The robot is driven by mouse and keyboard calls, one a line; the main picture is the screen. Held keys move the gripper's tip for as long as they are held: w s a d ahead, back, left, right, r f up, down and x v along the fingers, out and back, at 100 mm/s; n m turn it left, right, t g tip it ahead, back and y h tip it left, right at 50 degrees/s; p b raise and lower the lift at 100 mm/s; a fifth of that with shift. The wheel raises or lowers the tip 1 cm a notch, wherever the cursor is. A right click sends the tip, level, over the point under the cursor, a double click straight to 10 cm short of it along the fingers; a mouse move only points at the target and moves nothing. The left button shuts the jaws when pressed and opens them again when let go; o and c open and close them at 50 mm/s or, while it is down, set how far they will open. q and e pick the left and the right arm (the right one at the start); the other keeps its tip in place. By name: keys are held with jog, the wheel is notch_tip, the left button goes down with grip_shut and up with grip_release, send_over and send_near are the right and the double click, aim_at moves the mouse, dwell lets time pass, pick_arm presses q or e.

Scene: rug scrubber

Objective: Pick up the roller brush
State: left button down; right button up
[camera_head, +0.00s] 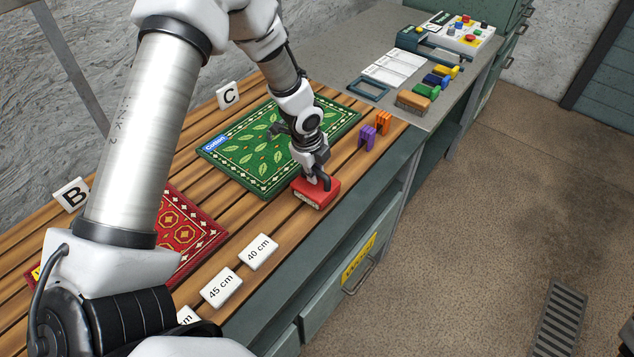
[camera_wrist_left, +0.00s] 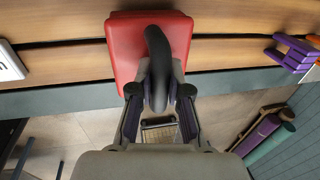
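The roller brush (camera_head: 316,192), a red block with a pale strip along its lower front and a curved black handle, is at the front edge of the slatted table. Its red body (camera_wrist_left: 126,42) fills the upper middle of the left wrist view. My left gripper (camera_head: 318,176) points down over it. In the wrist view the fingers (camera_wrist_left: 160,82) lie close on both sides of the black handle and appear to touch it. Whether the brush is clear of the slats cannot be told. My right gripper is not in view.
A green leaf-patterned rug (camera_head: 240,150) lies behind the brush, and a red rug (camera_head: 190,232) lies to the left. Purple (camera_head: 367,138) and orange (camera_head: 382,124) pieces stand to the right. White length cards (camera_head: 221,287) line the front edge. A grey bench (camera_head: 330,68) holds several tools.

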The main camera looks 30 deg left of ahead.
pick_arm(q)
jog(key=shift+w+f, duration=0.15)
jog(key=shift+w, duration=0.3)
jog(key=shift+r, duration=0.3)
jog(key=v, duration=0.3)
jog(key=w+v, duration=0.1)
jog(key=v, duration=0.2)
jog(key=b+v, duration=0.1)
jog(key=v, duration=0.2)
jog(key=shift+w+r, duration=0.35)
